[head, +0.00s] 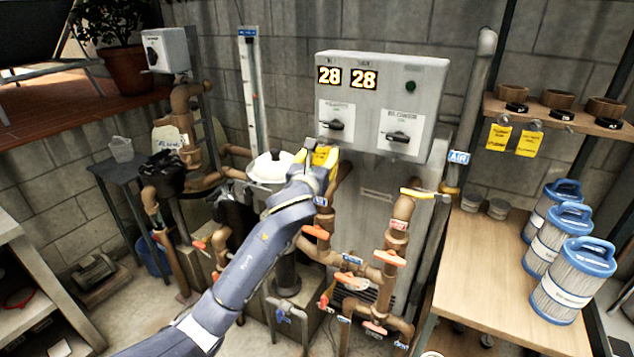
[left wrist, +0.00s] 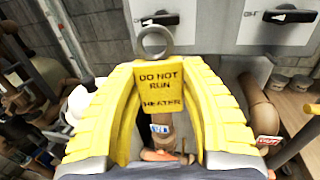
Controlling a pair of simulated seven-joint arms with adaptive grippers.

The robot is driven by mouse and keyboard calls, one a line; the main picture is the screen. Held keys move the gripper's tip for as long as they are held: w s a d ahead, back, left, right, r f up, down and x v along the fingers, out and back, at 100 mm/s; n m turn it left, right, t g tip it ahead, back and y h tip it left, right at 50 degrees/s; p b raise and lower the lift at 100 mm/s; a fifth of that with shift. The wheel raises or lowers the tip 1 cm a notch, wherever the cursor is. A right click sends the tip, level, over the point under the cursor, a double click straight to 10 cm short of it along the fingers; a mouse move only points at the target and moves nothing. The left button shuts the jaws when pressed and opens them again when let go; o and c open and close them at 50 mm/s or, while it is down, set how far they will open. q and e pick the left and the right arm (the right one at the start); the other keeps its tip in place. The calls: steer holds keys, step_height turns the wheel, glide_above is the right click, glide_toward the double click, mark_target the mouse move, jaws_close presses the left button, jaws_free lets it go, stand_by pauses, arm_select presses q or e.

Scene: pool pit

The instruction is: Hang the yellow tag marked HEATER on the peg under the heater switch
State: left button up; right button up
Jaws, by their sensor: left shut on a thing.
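My left gripper (head: 322,157) is shut on the yellow tag (left wrist: 154,88), which reads DO NOT RUN HEATER in the left wrist view. The tag is upright between the yellow fingers, with its metal ring (left wrist: 154,41) standing at the top. The gripper is in front of the lower left of the grey control panel (head: 375,70). The heater switch (head: 335,125) is on the panel's left, just above the gripper; it also shows in the left wrist view (left wrist: 160,18). I cannot make out the peg under it. My right gripper is not in view.
The blower switch (head: 400,137) is right of the heater switch. Brown pipes with orange-handled valves (head: 390,258) stand below the panel. Two other yellow tags (head: 498,137) hang from the shelf at right. Blue-topped filters (head: 570,280) stand on the wooden bench (head: 470,270).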

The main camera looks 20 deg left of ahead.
arm_select(q)
steer(key=shift+n+y, duration=0.3)
steer(key=shift+y, duration=0.2)
steer(key=shift+w+a+f, duration=0.1)
steer(key=shift+w+f, duration=0.95)
steer(key=shift+w, duration=0.8)
steer(key=shift+w+d+f, duration=0.1)
steer(key=shift+w+f, duration=0.9)
steer(key=shift+w, duration=0.85)
steer(key=shift+w+a+f, duration=0.1)
steer(key=shift+w+f, duration=0.95)
steer(key=shift+w, duration=0.8)
steer(key=shift+w+f, duration=0.4)
steer(key=shift+w, duration=0.3)
steer(key=shift+f, duration=0.1)
steer(key=o, duration=1.1)
